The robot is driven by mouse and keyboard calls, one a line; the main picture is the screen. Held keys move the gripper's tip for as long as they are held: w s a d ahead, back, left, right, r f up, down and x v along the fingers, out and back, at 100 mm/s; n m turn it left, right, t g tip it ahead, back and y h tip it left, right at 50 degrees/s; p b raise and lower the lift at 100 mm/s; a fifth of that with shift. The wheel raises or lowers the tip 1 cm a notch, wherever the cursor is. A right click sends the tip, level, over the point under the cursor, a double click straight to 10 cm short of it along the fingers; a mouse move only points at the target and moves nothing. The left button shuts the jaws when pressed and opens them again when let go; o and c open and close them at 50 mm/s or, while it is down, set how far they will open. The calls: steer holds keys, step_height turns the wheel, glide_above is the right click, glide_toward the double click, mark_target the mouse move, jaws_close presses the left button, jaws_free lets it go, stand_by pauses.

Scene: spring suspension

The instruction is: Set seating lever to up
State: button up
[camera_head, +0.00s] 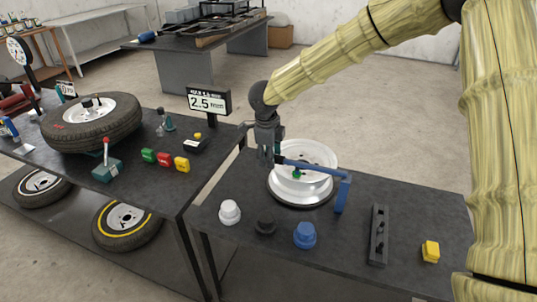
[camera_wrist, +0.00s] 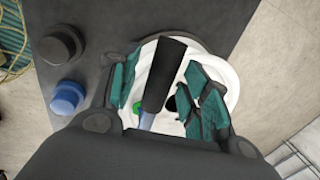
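A blue lever (camera_head: 312,167) reaches left from a blue upright post (camera_head: 343,194) across the white wheel rim (camera_head: 308,154). It slopes slightly upward to the left. In the wrist view its black grip (camera_wrist: 164,76) points away from the blue shaft (camera_wrist: 147,120). My gripper (camera_head: 271,158) is at the lever's left end. In the wrist view my gripper (camera_wrist: 162,92) has its green-padded fingers apart, one on each side of the black grip. A gap shows on the left; contact on the right cannot be told. No label marks the lever as the seating lever.
A white knob (camera_head: 229,212), a black knob (camera_head: 265,222), a blue knob (camera_head: 305,235), a slotted dark bar (camera_head: 378,235) and a yellow block (camera_head: 430,251) stand on the near bench. The left bench holds a tyre (camera_head: 125,108), a red-knobbed lever box (camera_head: 107,168) and a display (camera_head: 208,102).

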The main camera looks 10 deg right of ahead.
steer(key=shift+s+r, duration=0.25)
steer(key=shift+s, duration=0.2)
steer(key=c, duration=0.3)
steer(key=shift+s+d, duration=0.1)
steer(key=c, duration=0.4)
steer(key=shift+w+f, duration=0.45)
steer(key=shift+w, duration=0.05)
jaws_close()
steer(key=shift+r, duration=0.1)
steer(key=shift+r, duration=0.25)
